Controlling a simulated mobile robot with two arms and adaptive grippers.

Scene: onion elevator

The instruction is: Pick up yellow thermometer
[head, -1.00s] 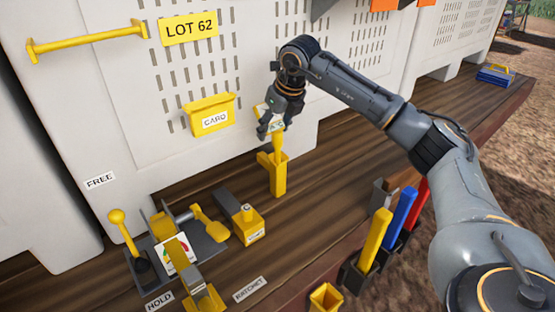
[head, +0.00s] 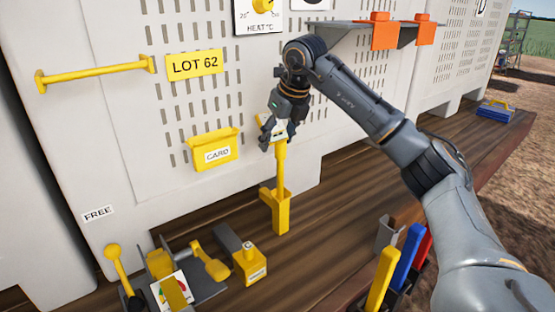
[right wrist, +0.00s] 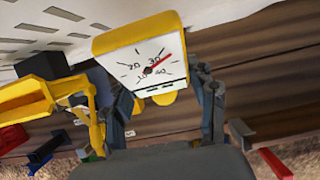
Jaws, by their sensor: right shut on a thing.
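The yellow thermometer has a white dial face with a red needle, seen close in the right wrist view (right wrist: 150,62). In the head view its yellow stem (head: 282,160) hangs down from my right gripper (head: 278,133). The right gripper is shut on the thermometer's head, with one finger at each side of it (right wrist: 165,100). The stem's lower end is at the top of the upright yellow holder (head: 276,210); I cannot tell whether its tip is still inside. My left gripper is not in view.
A yellow CARD box (head: 214,151) and a yellow bar (head: 95,74) are on the pale wall. A grey shelf with orange blocks (head: 384,32) is above my right arm. Yellow-handled fixtures (head: 210,262) stand front left; yellow, blue and red handles (head: 402,258) stand front right.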

